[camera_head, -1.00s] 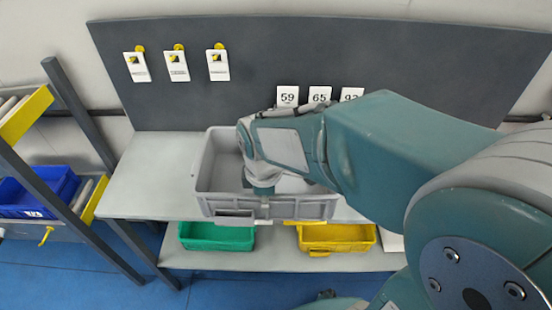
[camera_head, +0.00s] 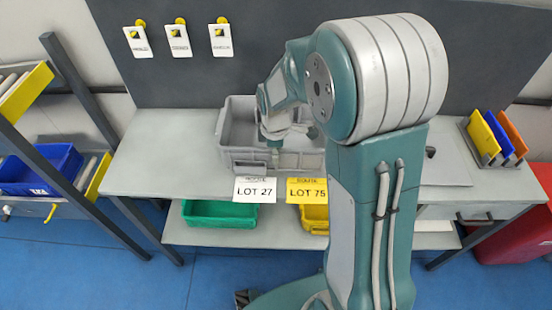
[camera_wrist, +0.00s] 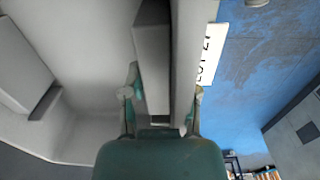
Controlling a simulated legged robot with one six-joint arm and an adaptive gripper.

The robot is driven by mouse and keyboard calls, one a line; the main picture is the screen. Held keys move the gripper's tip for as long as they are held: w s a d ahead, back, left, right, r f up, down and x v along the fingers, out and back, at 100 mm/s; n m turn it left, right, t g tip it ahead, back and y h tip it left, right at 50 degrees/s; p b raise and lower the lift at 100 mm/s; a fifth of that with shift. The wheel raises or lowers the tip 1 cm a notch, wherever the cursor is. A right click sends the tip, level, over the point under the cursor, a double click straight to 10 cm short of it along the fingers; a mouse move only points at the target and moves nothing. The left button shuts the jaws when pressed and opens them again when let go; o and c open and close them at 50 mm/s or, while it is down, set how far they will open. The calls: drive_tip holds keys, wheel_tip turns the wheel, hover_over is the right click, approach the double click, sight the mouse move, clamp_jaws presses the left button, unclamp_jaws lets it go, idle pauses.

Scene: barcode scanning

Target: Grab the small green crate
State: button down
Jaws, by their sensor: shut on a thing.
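A green crate (camera_head: 222,214) sits on the lower shelf, partly hidden by the table edge and a white sign. A large grey crate (camera_head: 238,152) stands on the table above it. My gripper (camera_head: 276,138) is at the grey crate's front wall. In the wrist view its fingers (camera_wrist: 163,88) lie on either side of that wall (camera_wrist: 182,50), one inside the crate and one outside, shut on it. The green crate does not show in the wrist view.
A yellow crate (camera_head: 314,218) stands right of the green one. Signs LOT 27 (camera_head: 255,190) and LOT 75 (camera_head: 306,191) hang at the table front. A blue bin (camera_head: 42,172) is on the left rack. Upright coloured binders (camera_head: 497,138) stand right. The table's left part is bare.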

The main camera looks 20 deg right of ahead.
drive_tip(key=shift+w+d+f, duration=0.2)
drive_tip(key=shift+w+f, duration=0.4)
drive_tip(key=shift+f, duration=1.6)
drive_tip(key=shift+c, duration=1.8)
unclamp_jaws()
drive_tip(key=shift+f, duration=0.1)
